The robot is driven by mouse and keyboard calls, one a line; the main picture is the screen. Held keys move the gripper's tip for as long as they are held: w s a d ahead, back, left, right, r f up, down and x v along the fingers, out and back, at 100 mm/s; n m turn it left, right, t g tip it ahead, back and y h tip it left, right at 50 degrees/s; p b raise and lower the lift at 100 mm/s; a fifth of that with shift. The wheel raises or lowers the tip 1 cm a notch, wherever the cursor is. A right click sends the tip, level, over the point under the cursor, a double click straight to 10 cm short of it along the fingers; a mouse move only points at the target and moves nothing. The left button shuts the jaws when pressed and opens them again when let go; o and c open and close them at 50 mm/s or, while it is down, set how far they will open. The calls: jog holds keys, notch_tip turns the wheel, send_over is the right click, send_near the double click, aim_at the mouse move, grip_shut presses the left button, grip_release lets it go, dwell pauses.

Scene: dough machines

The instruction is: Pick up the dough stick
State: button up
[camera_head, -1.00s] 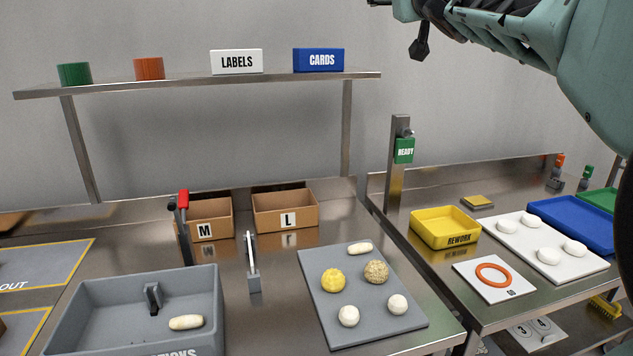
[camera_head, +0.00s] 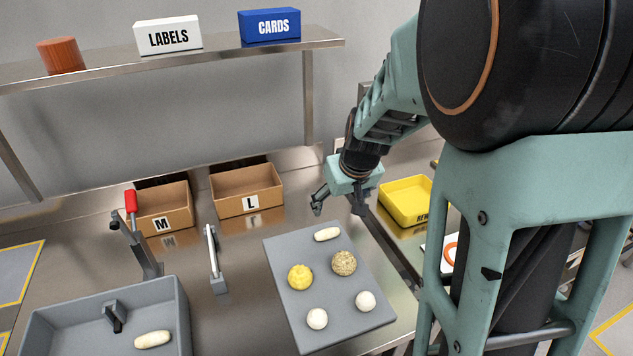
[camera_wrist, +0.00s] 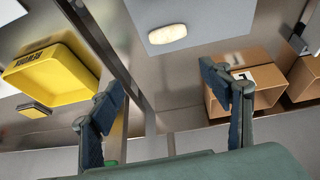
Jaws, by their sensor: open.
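A pale, oblong dough stick (camera_head: 327,234) lies at the far edge of a grey board (camera_head: 290,240). In the wrist view, this stick (camera_wrist: 166,34) shows at the top, on the board (camera_wrist: 215,12), beyond my fingertips. A second pale stick (camera_head: 153,340) lies in the grey bin (camera_head: 65,315) at lower left. My gripper (camera_head: 338,205) is open and empty above the counter, behind the board's far edge and apart from the stick. In the wrist view, the gripper (camera_wrist: 162,82) shows two spread fingers with nothing between them.
Two yellowish dough balls, one speckled (camera_head: 344,263), and two white balls share the board. Cardboard boxes M (camera_head: 163,210) and L (camera_head: 247,190) stand behind. A yellow tray (camera_head: 405,203) is to the right, across a gap between counters. A shelf (camera_head: 200,58) runs above.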

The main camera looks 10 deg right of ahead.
aim_at(328, 231)
jog(key=shift+g+y, duration=0.3)
jog(key=shift+g, duration=0.1)
jog(key=f, duration=0.2)
jog(key=a+f, duration=0.1)
jog(key=f, duration=0.3)
jog(key=shift+s+a+f, duration=0.15)
jog(key=shift+a+f, duration=0.05)
jog(key=shift+a, duration=0.15)
jog(key=shift+w+x, duration=0.15)
jog(key=shift+x, duration=1.35)
jog(key=shift+w+x, duration=0.15)
jog(key=shift+x, duration=1.35)
jog(key=shift+d+r, duration=0.1)
jog(key=shift+r, duration=0.05)
jog(key=c, duration=1.2)
